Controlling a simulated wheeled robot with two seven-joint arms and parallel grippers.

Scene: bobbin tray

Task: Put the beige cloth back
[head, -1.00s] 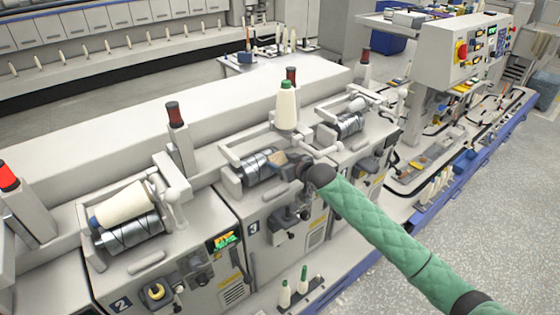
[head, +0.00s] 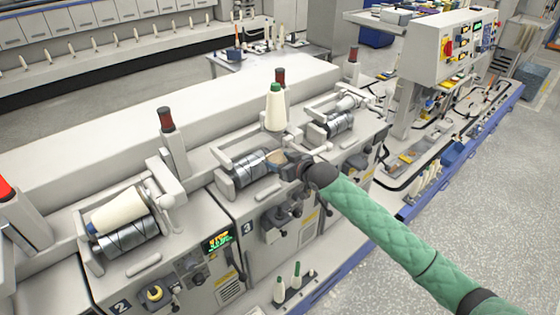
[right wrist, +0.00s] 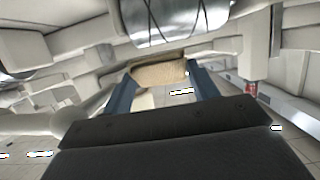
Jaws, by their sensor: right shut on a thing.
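The beige cloth (right wrist: 159,74) is a small folded piece between my right gripper's two fingers (right wrist: 160,85) in the right wrist view. In the head view the cloth (head: 277,157) is a small tan patch at the tip of my right gripper (head: 285,161). The gripper is shut on it, beside the right end of the silver drum (head: 250,168) on machine unit 3. The drum (right wrist: 165,18) shows just beyond the cloth in the wrist view. I cannot tell whether the cloth touches the drum. My left gripper is not in view.
A cream cone with a green top (head: 275,108) stands behind the gripper. Unit 2 on the left carries a yarn package (head: 119,212) on its drum. The floor (head: 460,215) at right is clear.

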